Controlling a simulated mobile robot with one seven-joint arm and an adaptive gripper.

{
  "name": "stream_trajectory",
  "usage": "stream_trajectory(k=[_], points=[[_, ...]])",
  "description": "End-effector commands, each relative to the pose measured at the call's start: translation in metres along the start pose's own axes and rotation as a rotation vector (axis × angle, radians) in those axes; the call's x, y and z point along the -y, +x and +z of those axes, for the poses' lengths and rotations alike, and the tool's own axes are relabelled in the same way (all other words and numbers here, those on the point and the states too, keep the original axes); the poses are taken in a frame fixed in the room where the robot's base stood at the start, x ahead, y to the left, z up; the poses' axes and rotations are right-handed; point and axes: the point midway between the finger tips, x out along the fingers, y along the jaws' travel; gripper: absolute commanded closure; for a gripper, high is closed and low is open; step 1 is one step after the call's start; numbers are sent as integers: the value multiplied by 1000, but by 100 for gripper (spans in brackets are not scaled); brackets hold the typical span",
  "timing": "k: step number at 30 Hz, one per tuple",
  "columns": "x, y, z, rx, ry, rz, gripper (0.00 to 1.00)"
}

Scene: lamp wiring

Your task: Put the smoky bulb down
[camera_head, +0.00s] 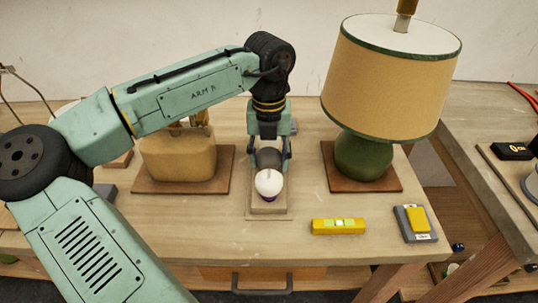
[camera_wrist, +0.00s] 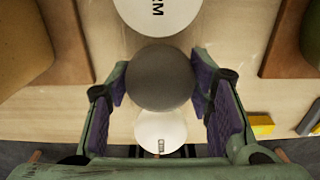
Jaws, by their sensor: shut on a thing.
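The smoky bulb (camera_wrist: 161,77) is a dark grey globe between the two purple finger pads of my gripper (camera_wrist: 163,92) in the wrist view. In the head view the smoky bulb (camera_head: 270,157) shows partly between the fingers of my gripper (camera_head: 269,160), just behind a white bulb (camera_head: 269,184). My gripper points down and is shut on the smoky bulb. Whether the smoky bulb touches anything below is hidden. The white bulb also shows in the wrist view (camera_wrist: 160,132), at a wooden block (camera_head: 268,207) on the bench.
A green lamp with a tan shade (camera_head: 390,80) stands to the right, a tan lamp base (camera_head: 178,156) to the left. A yellow level (camera_head: 338,226) and a grey-yellow box (camera_head: 415,222) lie front right. A white lettered disc (camera_wrist: 158,12) is at the wrist view's top.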

Motion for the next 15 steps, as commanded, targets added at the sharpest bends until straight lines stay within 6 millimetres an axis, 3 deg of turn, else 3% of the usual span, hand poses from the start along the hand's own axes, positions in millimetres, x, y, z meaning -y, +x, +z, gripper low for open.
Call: stream_trajectory(k=[7,8,15], points=[[0,3,0,-1,1,-1,91],[0,3,0,-1,0,0,52],[0,3,0,-1,0,0,36]])
